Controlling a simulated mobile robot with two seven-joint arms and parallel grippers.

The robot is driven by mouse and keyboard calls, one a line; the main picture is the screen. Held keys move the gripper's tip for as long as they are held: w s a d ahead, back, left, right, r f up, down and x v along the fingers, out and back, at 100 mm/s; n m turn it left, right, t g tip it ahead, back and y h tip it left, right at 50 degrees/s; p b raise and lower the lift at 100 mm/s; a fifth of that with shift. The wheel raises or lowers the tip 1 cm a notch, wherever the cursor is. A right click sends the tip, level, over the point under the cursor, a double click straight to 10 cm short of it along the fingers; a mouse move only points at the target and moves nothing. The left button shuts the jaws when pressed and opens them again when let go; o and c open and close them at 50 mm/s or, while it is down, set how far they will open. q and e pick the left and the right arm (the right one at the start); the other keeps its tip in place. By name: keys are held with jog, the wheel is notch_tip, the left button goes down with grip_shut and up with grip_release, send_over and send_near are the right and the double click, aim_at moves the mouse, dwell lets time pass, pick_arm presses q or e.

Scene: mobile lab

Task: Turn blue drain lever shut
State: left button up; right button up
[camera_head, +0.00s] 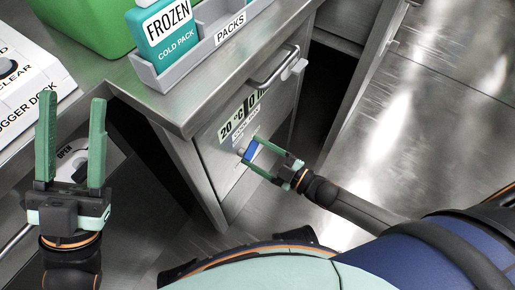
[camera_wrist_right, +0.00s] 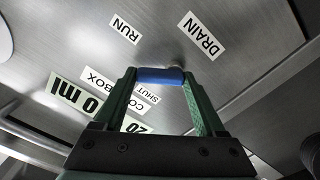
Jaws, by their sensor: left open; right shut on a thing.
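The blue drain lever (camera_head: 250,151) is on the front of the steel cabinet under the counter. In the right wrist view the blue lever (camera_wrist_right: 160,76) lies crosswise between the fingertips, by a round metal pivot. My right gripper (camera_head: 251,153) is shut on it. Labels RUN (camera_wrist_right: 125,28), DRAIN (camera_wrist_right: 201,36) and SHUT (camera_wrist_right: 146,93) surround the lever; SHUT is partly behind it, nearer the gripper body. My left gripper (camera_head: 72,100) is open and empty, fingers up, at the far left. The lever's exact setting is hard to tell.
A grey tray (camera_head: 180,78) labelled PACKS with a teal frozen cold pack (camera_head: 167,35) stands on the counter above. A green bin (camera_head: 85,22) is behind. A handle (camera_head: 276,68) juts from the cabinet front. Open floor lies to the right.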

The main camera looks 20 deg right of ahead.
jog(key=n, duration=0.2)
jog(key=n+p, duration=0.1)
jog(key=n, duration=0.2)
jog(key=shift+s+a+r+n, duration=0.25)
jog(key=shift+r+n, duration=0.05)
jog(key=n, duration=0.5)
jog(key=shift+s+a+p, duration=0.3)
jog(key=shift+a, duration=0.05)
jog(key=shift+n, duration=0.3)
jog(key=o, duration=1.3)
jog(key=p+v, duration=0.2)
jog(key=v, duration=1)
jog(key=shift+s+d, duration=0.2)
